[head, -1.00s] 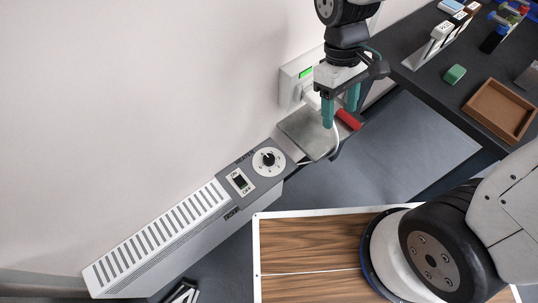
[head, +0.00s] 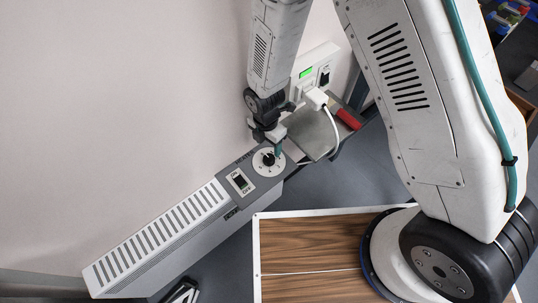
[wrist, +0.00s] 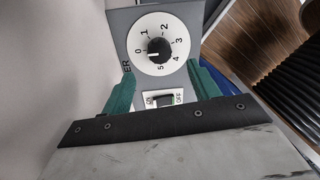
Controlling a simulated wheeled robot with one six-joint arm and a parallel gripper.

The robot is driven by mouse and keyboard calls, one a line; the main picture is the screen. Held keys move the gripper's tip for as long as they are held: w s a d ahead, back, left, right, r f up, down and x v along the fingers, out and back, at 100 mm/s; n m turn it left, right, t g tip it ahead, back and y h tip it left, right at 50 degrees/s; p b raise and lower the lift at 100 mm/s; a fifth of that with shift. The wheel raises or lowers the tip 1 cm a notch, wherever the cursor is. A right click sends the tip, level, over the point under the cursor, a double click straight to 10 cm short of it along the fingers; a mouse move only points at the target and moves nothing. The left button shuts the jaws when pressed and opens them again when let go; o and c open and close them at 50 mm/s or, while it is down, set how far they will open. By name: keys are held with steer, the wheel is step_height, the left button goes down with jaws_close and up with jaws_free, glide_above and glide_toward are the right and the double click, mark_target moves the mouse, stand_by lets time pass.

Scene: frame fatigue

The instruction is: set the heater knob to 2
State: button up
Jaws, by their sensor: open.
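The heater (head: 160,240) is a long white unit with a grey control panel at its upper right end in the head view. Its black knob (wrist: 158,50) sits on a white dial (wrist: 178,58) marked 0 to 5, and its white pointer line appears to face 0. In the head view the knob (head: 268,160) is partly hidden by my gripper (head: 277,151). In the wrist view the teal fingers of my gripper (wrist: 160,72) are open and empty, one on each side below the dial, apart from the knob.
An ON/OFF switch (wrist: 165,100) lies between my fingers in the wrist view. A grey shelf (head: 312,135) with a red-handled tool (head: 347,119) is right of the panel. A white plug and cable (head: 316,98) hang close by. A wood-topped surface (head: 310,240) is in front.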

mark_target(269, 157)
steer(key=shift+f+n, duration=0.3)
step_height(269, 157, down, 7)
steer(key=shift+s+d+f, duration=0.1)
steer(key=shift+d, duration=0.05)
steer(key=c, duration=1)
